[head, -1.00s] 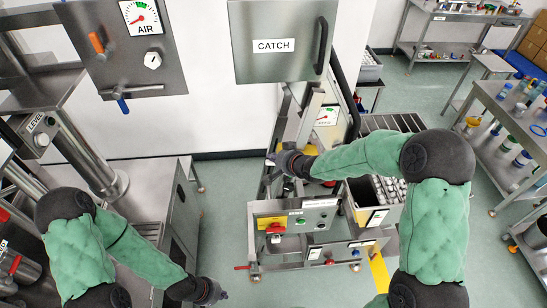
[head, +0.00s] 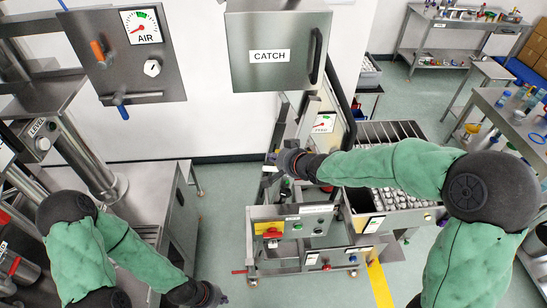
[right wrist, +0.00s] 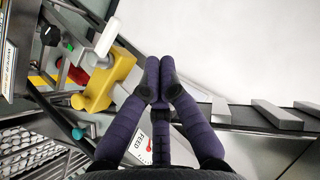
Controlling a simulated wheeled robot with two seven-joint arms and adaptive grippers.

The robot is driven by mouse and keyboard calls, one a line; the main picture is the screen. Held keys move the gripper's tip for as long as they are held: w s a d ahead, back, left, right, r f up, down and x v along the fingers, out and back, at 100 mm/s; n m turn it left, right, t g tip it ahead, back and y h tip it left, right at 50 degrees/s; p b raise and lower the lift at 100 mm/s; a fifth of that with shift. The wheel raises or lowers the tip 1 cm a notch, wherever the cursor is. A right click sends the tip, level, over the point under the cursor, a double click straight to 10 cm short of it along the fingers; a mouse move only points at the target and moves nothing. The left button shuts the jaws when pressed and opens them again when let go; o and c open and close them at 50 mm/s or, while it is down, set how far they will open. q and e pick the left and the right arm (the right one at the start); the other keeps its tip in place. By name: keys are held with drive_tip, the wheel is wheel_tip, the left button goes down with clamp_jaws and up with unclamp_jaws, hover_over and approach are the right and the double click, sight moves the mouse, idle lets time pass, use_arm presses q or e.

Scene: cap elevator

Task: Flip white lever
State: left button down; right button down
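A white lever (right wrist: 107,38) sticks up from a yellow block (right wrist: 106,80) in the right wrist view, left of my right gripper's fingertips (right wrist: 160,64). These fingertips are together with nothing seen between them, and they look apart from the lever. In the head view a small white piece, seemingly the same lever (head: 269,169), shows just below and left of my right gripper (head: 278,160) on the machine frame. My left gripper (head: 215,295) hangs low at the bottom, away from the lever; its finger opening is unclear.
The CATCH box (head: 277,50) hangs above, and the AIR panel (head: 130,60) is at upper left. Open floor lies between the left bench and the machine.

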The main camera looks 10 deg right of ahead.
use_arm(q)
drive_tip(key=shift+s+d+r, duration=0.1)
drive_tip(key=shift+d+r, duration=0.05)
drive_tip(key=shift+d, duration=0.1)
use_arm(e)
drive_tip(key=v, duration=0.3)
drive_tip(key=shift+a+r, duration=0.1)
drive_tip(key=shift+r, duration=0.1)
drive_tip(key=shift+s, duration=0.1)
